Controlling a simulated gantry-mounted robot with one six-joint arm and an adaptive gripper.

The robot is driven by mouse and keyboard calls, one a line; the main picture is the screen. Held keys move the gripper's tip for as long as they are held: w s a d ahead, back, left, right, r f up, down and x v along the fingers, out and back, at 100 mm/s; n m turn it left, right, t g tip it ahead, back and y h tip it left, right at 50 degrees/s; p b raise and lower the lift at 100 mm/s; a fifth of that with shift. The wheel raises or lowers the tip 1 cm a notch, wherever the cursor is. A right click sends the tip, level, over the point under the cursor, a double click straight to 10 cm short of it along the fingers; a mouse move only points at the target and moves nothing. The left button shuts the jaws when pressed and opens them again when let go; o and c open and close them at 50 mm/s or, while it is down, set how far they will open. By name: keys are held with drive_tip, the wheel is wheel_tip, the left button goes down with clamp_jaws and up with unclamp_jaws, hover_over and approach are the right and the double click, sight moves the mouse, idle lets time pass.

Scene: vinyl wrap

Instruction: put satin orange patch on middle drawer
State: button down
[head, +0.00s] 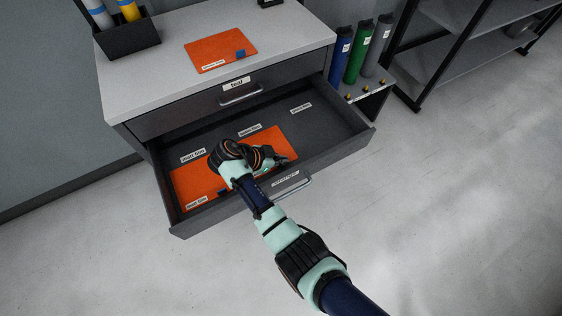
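An orange patch (280,141), partly hidden by my gripper, is in the middle section of the open drawer (330,128), by a small label that seems to read satin. My gripper (268,166) is over this patch, low in the drawer. My wrist hides much of the fingers, so I cannot tell if they are open, shut or holding the patch. A second orange patch (188,185) lies flat in the drawer's left section. A third orange patch (220,50), with a blue corner and a small label, lies on the cabinet top.
Above the open drawer is a shut drawer (180,117) with a label and handle. The drawer's right section is bare. A black holder (128,40) stands on the cabinet top's left. Blue, green and grey rolls (356,55) stand at right, near a shelf rack (455,55).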

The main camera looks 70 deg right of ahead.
drive_tip(key=c, duration=1.3)
unclamp_jaws()
drive_tip(key=shift+w+a+r, duration=0.1)
drive_tip(key=shift+w+r, duration=0.05)
drive_tip(key=shift+r, duration=0.2)
drive_tip(key=p+v, duration=0.4)
drive_tip(key=v, duration=0.7)
drive_tip(key=shift+w+a+r, duration=0.1)
drive_tip(key=shift+w+a, duration=0.05)
drive_tip(key=shift+a, duration=0.05)
